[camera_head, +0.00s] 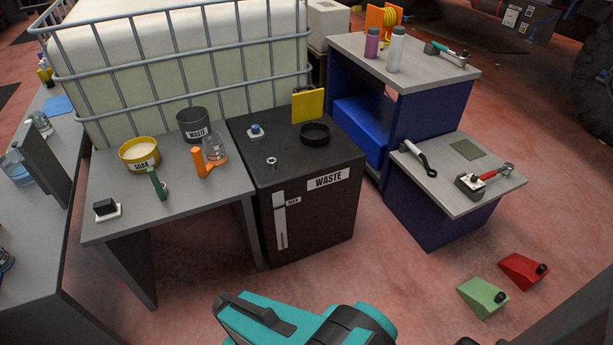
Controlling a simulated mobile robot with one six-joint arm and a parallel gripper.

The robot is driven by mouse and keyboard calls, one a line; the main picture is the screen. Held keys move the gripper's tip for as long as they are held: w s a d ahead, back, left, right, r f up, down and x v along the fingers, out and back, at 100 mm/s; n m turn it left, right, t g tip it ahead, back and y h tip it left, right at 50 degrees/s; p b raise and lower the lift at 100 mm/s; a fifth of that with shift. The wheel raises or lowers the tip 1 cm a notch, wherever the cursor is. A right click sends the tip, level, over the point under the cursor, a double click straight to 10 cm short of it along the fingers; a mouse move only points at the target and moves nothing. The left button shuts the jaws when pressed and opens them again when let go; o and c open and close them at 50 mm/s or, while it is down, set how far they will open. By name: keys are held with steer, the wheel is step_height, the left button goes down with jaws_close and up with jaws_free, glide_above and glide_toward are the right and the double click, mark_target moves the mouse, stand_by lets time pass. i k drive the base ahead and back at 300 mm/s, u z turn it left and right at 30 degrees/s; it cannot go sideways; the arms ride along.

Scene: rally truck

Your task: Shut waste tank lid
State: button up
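The waste tank (338,222) is a black box with a white WASTE label, in the middle of the head view. On its top is a round black collar (315,134), the tank's opening. The yellow square lid (308,105) stands upright behind the collar, clear of the opening, with a dark piece at its upper left edge. Part of my teal and black arm shows at the bottom edge, in front of the tank and apart from it. I do not see my gripper's fingertips.
A blue-capped fitting (255,131) and a small metal nut-like part (271,162) also sit on the tank top. A grey table (190,200) stands left, a blue cabinet (440,225) right. A caged container (180,60) is behind.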

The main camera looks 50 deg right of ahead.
mark_target(308, 105)
steer(key=u, duration=1.55)
steer(key=k, duration=0.1)
steer(key=z, duration=2.95)
steer(key=k, duration=0.95)
steer(key=u, duration=0.15)
steer(key=i, duration=0.7)
